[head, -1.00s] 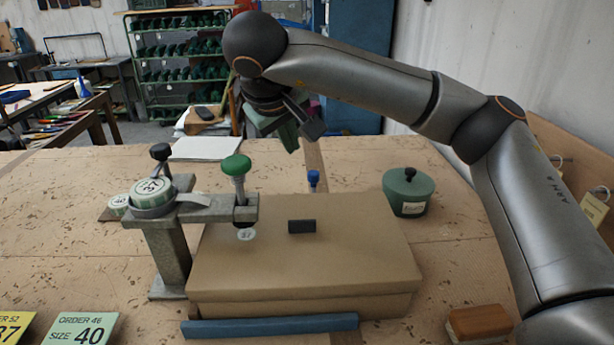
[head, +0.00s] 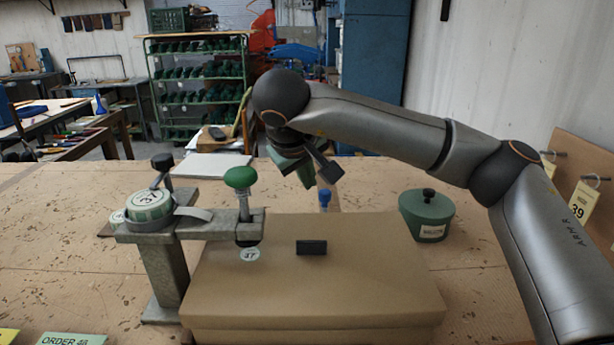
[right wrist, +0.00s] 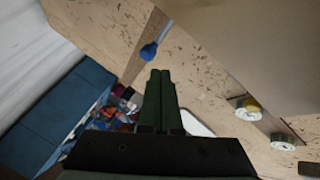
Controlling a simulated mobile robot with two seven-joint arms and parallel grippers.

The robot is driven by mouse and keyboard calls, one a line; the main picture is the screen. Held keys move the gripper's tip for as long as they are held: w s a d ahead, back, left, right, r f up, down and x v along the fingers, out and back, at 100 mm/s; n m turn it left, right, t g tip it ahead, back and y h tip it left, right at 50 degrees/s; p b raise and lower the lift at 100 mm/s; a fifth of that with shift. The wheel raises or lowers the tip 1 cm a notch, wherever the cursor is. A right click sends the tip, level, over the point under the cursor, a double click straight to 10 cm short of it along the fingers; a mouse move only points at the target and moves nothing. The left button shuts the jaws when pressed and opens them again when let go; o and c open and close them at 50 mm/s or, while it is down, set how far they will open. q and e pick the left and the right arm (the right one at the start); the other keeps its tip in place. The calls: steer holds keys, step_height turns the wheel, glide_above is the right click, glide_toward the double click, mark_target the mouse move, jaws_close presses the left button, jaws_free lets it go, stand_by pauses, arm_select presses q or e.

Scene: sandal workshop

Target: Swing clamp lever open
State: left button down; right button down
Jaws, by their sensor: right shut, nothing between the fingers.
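The grey clamp (head: 170,270) stands at the left side of a cardboard box. Its arm reaches over the box and carries a green-knobbed screw (head: 239,179). A short lever with a black knob (head: 162,163) stands up behind the dial. My right gripper (head: 318,174) is shut and empty, in the air beyond the box and well to the right of the lever. Its closed fingers (right wrist: 158,95) show in the right wrist view. My left gripper is not in view.
The brown box (head: 350,270) has a black block (head: 311,247) on top. A green lidded pot (head: 427,217) stands to the right.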

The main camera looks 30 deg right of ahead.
steer(key=x, duration=0.6)
steer(key=shift+w+d+f, duration=0.1)
steer(key=shift+w+f, duration=0.05)
steer(key=shift+f, duration=0.15)
